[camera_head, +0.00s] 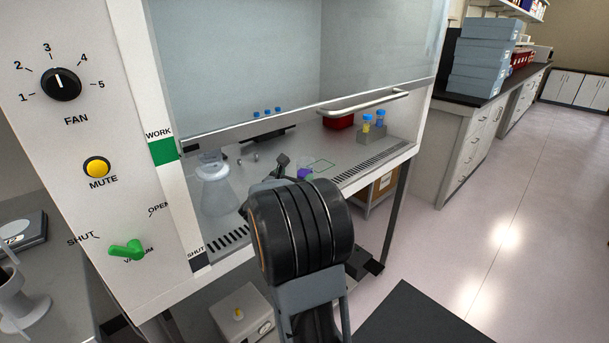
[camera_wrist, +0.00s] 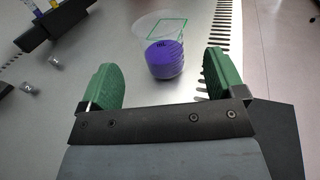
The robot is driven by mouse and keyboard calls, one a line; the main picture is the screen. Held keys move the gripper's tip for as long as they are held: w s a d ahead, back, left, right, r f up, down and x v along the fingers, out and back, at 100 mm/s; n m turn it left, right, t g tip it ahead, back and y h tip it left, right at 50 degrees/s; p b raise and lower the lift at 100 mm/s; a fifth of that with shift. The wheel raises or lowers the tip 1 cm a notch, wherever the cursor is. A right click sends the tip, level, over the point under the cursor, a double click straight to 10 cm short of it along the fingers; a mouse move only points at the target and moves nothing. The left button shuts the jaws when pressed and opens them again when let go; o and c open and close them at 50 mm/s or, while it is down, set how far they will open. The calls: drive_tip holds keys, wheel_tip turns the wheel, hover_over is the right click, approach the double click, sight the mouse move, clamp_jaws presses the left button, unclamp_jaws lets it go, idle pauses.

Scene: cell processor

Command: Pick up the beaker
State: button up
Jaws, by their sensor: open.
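The beaker (camera_wrist: 163,57) is clear and holds purple liquid. It stands upright on the cabinet's work surface, near the front grille. In the wrist view it is ahead of my gripper (camera_wrist: 160,85), a little beyond the green fingertips and roughly between their lines. My gripper is open and empty. In the head view the beaker (camera_head: 304,174) shows as a small purple patch beside my arm, partly hidden by it. The fingers of my gripper are mostly hidden there behind my wrist.
The raised glass sash with its metal handle (camera_head: 362,102) hangs above the opening. A large flask (camera_head: 214,188) stands left. A rack (camera_head: 371,133) with capped tubes and a red container (camera_head: 338,121) stand farther back.

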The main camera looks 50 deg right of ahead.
sight(302, 169)
drive_tip(key=shift+w+d, duration=0.15)
drive_tip(key=shift+d, duration=0.4)
drive_tip(key=shift+p+x, duration=0.55)
drive_tip(key=shift+x, duration=2.7)
drive_tip(key=shift+c, duration=0.3)
drive_tip(key=c, duration=1)
drive_tip(key=shift+r, duration=0.1)
wheel_tip(302, 169, up, 10)
drive_tip(key=shift+p, duration=0.45)
